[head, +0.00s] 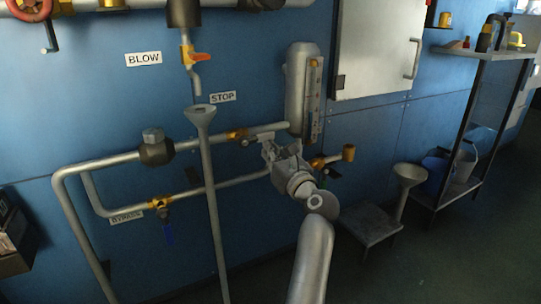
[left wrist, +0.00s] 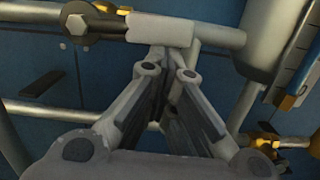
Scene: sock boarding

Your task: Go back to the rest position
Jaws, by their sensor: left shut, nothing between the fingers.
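My left gripper (head: 268,150) is in front of the upper pipe (head: 215,140) on the blue wall, at the end of my arm that comes up from the bottom. In the left wrist view the gripper (left wrist: 170,50) has its fingers drawn together with nothing between them. My right gripper is in neither view.
A funnel on a tall pipe (head: 202,115) stands left of the gripper. A grey cylinder with a gauge (head: 300,90) is just above it. An orange-handled valve (head: 200,56), a white cabinet (head: 378,45) and a shelf (head: 480,52) are around.

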